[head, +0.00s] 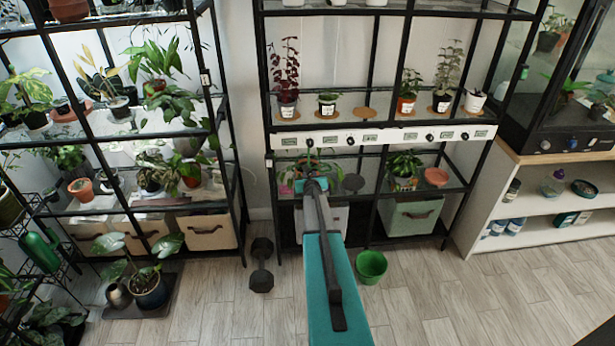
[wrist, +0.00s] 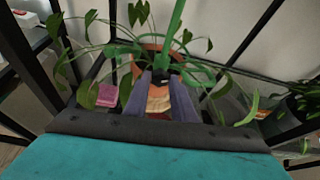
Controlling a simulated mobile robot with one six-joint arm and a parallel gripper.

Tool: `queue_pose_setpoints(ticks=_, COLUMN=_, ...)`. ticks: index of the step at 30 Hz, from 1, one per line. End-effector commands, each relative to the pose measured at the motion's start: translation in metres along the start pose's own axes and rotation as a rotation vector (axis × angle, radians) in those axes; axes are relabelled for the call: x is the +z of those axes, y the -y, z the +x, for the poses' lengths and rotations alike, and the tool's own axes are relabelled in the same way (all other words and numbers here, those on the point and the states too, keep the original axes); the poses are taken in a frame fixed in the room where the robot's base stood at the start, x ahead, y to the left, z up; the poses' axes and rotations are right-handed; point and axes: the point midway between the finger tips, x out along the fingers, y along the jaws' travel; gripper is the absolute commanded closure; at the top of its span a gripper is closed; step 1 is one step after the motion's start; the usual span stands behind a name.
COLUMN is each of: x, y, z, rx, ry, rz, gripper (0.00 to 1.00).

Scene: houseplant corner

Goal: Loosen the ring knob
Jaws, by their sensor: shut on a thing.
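A green support stake (wrist: 177,25) rises from a trailing potted plant (wrist: 88,95) in the wrist view. A small dark piece at the stake's lower end (wrist: 174,69) looks like the ring knob. My gripper (wrist: 167,80) is shut on it, with a grey finger on each side, and the fingers partly hide it. The plant's terracotta pot (wrist: 150,46) shows behind the fingertips. In the head view, my gripper (head: 311,182) is at the plant (head: 294,172) on the rack's lower shelf, where my arm hides most of the pot and the knob.
A white labelled rail (head: 385,138) with dark knobs runs just above. Black rack posts flank the space. A dumbbell (head: 262,266) and green pot (head: 371,266) are on the floor.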

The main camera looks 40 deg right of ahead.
Motion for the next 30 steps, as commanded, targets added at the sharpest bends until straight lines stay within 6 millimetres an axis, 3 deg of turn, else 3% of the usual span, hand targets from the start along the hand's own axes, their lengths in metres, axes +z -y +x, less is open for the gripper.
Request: queue_pose_setpoints(ticks=30, x=0.0038, y=-0.0052, z=0.0010, rx=-0.117, ry=0.002, rz=-0.291, gripper=0.99)
